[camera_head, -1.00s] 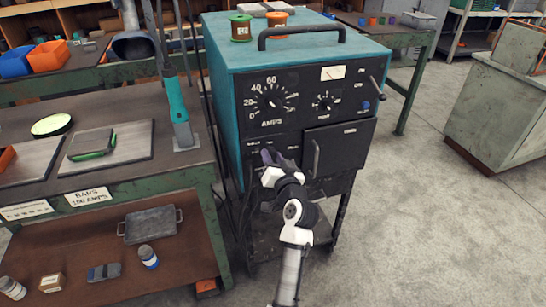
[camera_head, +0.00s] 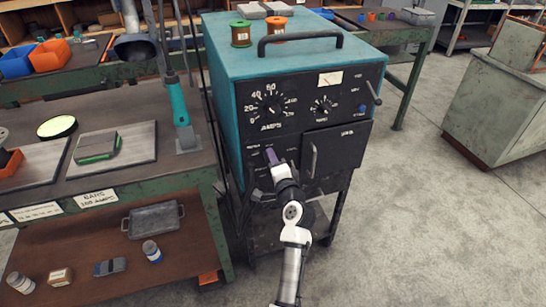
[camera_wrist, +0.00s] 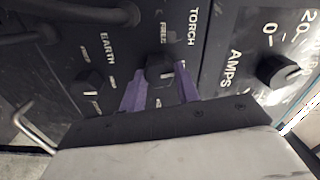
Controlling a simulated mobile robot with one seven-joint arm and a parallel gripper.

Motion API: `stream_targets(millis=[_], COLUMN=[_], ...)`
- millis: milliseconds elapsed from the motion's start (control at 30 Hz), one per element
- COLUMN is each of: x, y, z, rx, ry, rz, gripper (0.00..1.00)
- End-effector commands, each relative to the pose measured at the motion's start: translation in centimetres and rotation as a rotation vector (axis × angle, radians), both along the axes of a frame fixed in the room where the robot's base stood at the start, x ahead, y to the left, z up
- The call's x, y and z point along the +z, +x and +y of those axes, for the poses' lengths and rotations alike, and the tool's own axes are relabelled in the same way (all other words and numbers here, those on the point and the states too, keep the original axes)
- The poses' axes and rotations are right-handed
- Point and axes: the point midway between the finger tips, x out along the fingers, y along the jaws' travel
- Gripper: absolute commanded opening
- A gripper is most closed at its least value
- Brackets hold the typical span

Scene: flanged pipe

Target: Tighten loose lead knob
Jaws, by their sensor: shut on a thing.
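The teal welding machine (camera_head: 290,64) has a black front panel. In the wrist view, a dark knob (camera_wrist: 159,68) sits under the labels TORCH and FREE. The purple fingers of my gripper (camera_wrist: 161,84) are on either side of this knob and shut on it. A second dark knob (camera_wrist: 90,80), by the label EARTH, stands free to the left. In the head view my gripper (camera_head: 270,157) is at the lower left of the panel, and it hides the knobs there.
The AMPS dial (camera_head: 271,110) is above my gripper and shows at right in the wrist view. A panel handle (camera_head: 313,160) stands out just right of my gripper. A green workbench (camera_head: 140,185) is close on the left. Bare floor (camera_head: 420,220) lies to the right.

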Motion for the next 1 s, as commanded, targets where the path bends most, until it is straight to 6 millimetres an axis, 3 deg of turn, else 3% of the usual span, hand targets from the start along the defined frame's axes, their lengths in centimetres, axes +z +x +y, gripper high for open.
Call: stream_targets(millis=[333, 867, 900, 1000], x=[-0.05, -0.11, -0.11, -0.1], y=[-0.01, -0.01, -0.01, -0.01], z=[-0.01, 0.02, 0.03, 0.02], rx=[0.0, 0.001, 0.001, 0.001], ry=[0.128, 0.149, 0.149, 0.149], rz=[0.043, 0.05, 0.05, 0.05], gripper=[0.09, 0.09, 0.35, 0.48])
